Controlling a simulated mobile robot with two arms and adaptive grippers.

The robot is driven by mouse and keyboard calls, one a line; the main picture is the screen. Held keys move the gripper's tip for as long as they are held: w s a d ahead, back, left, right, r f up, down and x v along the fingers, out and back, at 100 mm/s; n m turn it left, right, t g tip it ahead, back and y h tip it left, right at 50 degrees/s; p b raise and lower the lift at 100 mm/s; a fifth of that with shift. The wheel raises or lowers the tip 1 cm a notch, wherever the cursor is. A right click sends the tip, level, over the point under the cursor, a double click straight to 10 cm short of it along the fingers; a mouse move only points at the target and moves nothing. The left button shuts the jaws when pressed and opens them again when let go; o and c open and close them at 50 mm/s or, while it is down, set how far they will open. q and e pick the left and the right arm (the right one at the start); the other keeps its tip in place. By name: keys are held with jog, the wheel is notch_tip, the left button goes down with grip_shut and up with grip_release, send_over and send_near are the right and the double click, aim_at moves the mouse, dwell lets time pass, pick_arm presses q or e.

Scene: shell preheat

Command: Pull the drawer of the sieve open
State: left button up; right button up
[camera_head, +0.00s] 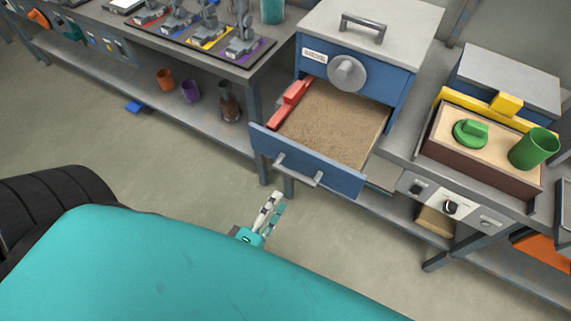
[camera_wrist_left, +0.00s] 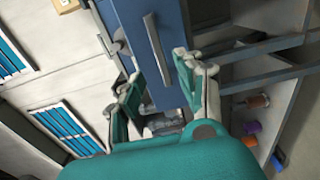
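The sieve (camera_head: 357,64) is a blue box with a grey top, a top handle and a round grey knob, standing on the bench in the head view. Its blue drawer (camera_head: 336,178) is pulled out, showing brown sand (camera_head: 332,122) inside. The drawer's grey bar handle (camera_head: 298,172) is on its front; it also shows in the left wrist view (camera_wrist_left: 157,50). My left gripper (camera_head: 276,202) is just in front of the drawer, apart from the handle. In the left wrist view its fingers (camera_wrist_left: 157,68) are spread, with nothing held. My right gripper is not in view.
A red piece (camera_head: 290,103) lies along the drawer's left side. A wooden-topped box with a green lid (camera_head: 470,133) and a green cup (camera_head: 534,148) stands at right. Cups (camera_head: 190,91) sit on the lower left shelf. Floor before the drawer is clear.

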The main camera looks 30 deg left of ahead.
pick_arm(q)
jog(key=s, duration=0.2)
jog(key=shift+s, duration=0.35)
jog(key=shift+f, duration=0.1)
jog(key=s+f+m+g+h, duration=0.1)
jog(key=s+f+m+g, duration=0.2)
jog(key=f, duration=0.6)
jog(key=f+m+g, duration=0.2)
jog(key=f+m, duration=0.3)
jog(key=f, duration=0.5)
jog(key=s+f+m+g+h, duration=0.1)
jog(key=s+f+m+g, duration=0.2)
jog(key=f, duration=0.6)
jog(key=s+a+f+m+g+y, duration=0.2)
jog(key=s+a+f+m+g, duration=0.3)
jog(key=s+f+m+g, duration=0.4)
jog(key=s+f, duration=0.6)
jog(key=shift+s+a+y, duration=0.15)
jog(key=shift+a+y, duration=0.05)
jog(key=shift+y, duration=0.1)
